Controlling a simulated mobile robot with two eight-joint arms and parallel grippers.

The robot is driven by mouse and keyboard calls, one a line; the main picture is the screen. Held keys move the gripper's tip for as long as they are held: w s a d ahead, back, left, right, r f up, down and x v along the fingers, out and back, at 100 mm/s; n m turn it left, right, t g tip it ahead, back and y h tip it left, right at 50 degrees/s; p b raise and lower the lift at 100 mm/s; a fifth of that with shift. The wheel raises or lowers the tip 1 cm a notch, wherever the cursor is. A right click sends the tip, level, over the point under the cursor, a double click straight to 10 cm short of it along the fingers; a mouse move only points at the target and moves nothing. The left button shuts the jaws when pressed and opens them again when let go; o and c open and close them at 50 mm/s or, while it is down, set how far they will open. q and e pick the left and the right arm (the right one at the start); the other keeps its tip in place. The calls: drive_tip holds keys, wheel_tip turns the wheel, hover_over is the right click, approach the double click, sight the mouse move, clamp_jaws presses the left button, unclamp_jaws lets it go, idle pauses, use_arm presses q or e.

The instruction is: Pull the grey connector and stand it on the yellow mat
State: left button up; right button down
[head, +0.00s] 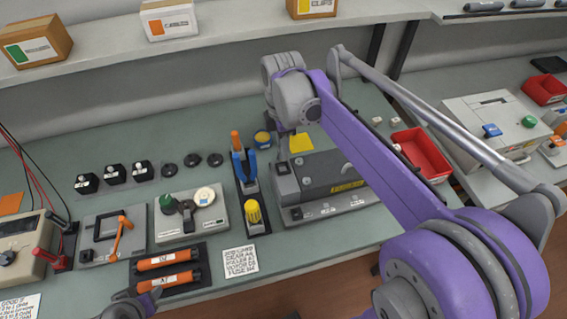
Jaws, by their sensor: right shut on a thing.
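The yellow mat (301,143) is a small square on the bench behind the dark grey machine, partly covered by my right arm. My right gripper (287,129) points down just to the left of the mat, mostly hidden behind its own grey wrist. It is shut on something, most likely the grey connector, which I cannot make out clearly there. My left gripper (133,303) is at the lower left edge, near the orange cartridges, and only partly in view; I cannot tell its opening.
The dark grey machine (290,185) with a yellow label stands in front of the mat. Blue-handled pliers (238,163) and a yellow knob (253,212) stand to its left. A red bin (428,152) is at right. Orange cartridges (165,262) lie at front left.

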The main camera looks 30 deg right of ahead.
use_arm(q)
drive_tip(key=shift+r, duration=0.1)
use_arm(e)
drive_tip(key=shift+r, duration=0.15)
drive_tip(key=shift+r+p, duration=1.1)
drive_tip(key=shift+r, duration=0.85)
use_arm(q)
drive_tip(key=r, duration=0.1)
drive_tip(key=w+r, duration=0.1)
drive_tip(key=r, duration=0.1)
drive_tip(key=shift+w, duration=0.2)
drive_tip(key=shift+s+f, duration=0.1)
use_arm(e)
drive_tip(key=shift+w+f, duration=0.1)
drive_tip(key=shift+f, duration=0.05)
